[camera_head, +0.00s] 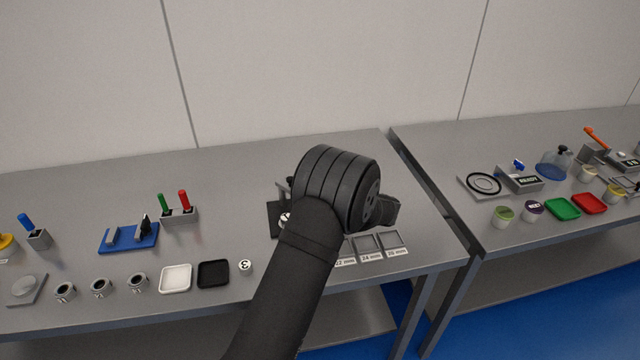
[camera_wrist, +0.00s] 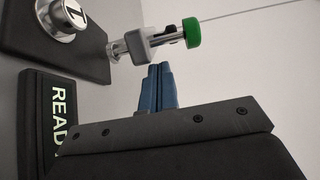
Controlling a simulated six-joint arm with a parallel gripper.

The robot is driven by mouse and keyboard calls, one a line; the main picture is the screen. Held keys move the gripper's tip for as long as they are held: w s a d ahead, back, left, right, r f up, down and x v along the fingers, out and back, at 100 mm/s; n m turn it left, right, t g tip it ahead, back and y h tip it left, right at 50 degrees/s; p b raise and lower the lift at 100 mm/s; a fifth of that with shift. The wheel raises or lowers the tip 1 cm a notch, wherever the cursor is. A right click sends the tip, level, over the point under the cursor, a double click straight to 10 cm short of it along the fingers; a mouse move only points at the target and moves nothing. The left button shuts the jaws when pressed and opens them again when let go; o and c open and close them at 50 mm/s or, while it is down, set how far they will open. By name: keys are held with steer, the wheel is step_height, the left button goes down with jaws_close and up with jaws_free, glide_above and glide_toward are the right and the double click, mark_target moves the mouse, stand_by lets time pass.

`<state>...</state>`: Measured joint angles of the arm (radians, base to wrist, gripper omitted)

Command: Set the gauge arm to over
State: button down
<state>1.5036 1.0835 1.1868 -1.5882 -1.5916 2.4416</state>
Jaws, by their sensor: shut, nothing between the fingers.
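In the wrist view, a dark plate (camera_wrist: 85,50) carries a round silver piece (camera_wrist: 62,18) with a black mark. Beside it, a silver rod with a grey block (camera_wrist: 147,42) and a green end (camera_wrist: 191,32) sticks out to the right; it looks like the gauge arm. My gripper (camera_wrist: 158,72) shows as blue fingers, shut and empty, just below the grey block and seemingly apart from it. In the head view, my arm hides the fingers and most of this device; only part of its dark plate (camera_head: 273,222) shows. No "over" label is readable.
A dark READY sign (camera_wrist: 60,115) stands beside the plate in the wrist view. In the head view, labelled trays (camera_head: 368,246) lie right of my arm; a black tray (camera_head: 213,274), a white tray (camera_head: 175,279) and a blue stand (camera_head: 128,238) lie left.

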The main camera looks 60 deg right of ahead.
steer(key=shift+a+m+h, duration=0.6)
steer(key=shift+a+h, duration=0.05)
steer(key=shift+h, duration=0.35)
steer(key=shift+s+a+m+h, duration=0.1)
steer(key=shift+a+m+h, duration=0.75)
steer(key=shift+h, duration=0.35)
steer(key=a+m+h, duration=0.1)
steer(key=h, duration=0.1)
steer(key=a+m+g+h, duration=0.1)
steer(key=m+h, duration=0.1)
steer(key=shift+w+a+g+h, duration=0.2)
steer(key=shift+g+h, duration=0.1)
steer(key=shift+h, duration=0.1)
steer(key=shift+w+a, duration=0.15)
steer(key=shift+a, duration=0.25)
steer(key=shift+s+d, duration=1.45)
steer(key=shift+s, duration=0.05)
steer(key=v, duration=0.6)
steer(key=a+v, duration=0.1)
steer(key=v, duration=0.2)
steer(key=shift+s+a, duration=0.1)
steer(key=shift+a, duration=0.15)
